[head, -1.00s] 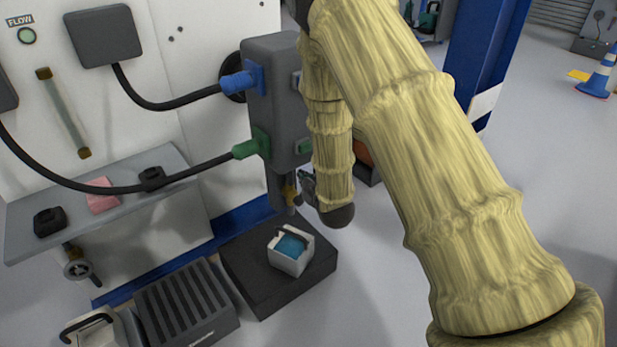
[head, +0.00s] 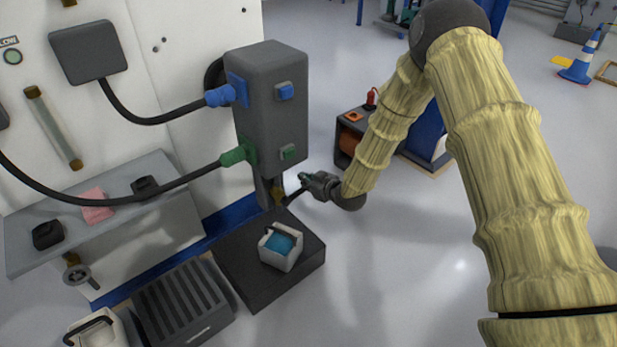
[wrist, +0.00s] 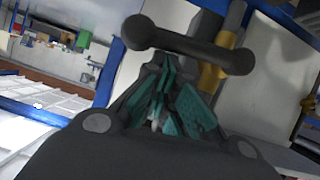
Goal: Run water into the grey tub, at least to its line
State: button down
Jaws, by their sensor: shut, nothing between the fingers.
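A pale grey tub (head: 281,257) with a dark handle stands upright on the black stand (head: 238,281). Blue water (head: 283,243) shows inside it; I cannot make out its line. The brass tap (head: 277,194) hangs from the dark dispenser column (head: 268,110), above and behind the tub. Its dark lever (head: 293,196) points right, towards my gripper (head: 304,179). In the wrist view the lever (wrist: 190,45) crosses just beyond the teal fingertips (wrist: 166,66), which are shut and empty. I cannot tell whether they touch. Any stream of water is too small to tell.
A second pale tub (head: 96,330) stands at the bottom left beside a ribbed dark grate (head: 180,300). A shelf (head: 110,215) with small items runs along the wall. Black hoses join the column. A dark cabinet (head: 352,140) stands behind my arm. Floor right of the stand is clear.

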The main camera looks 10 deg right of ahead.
jog(key=shift+d+f, duration=0.15)
jog(key=shift+f, duration=0.3)
dwell(0.5)
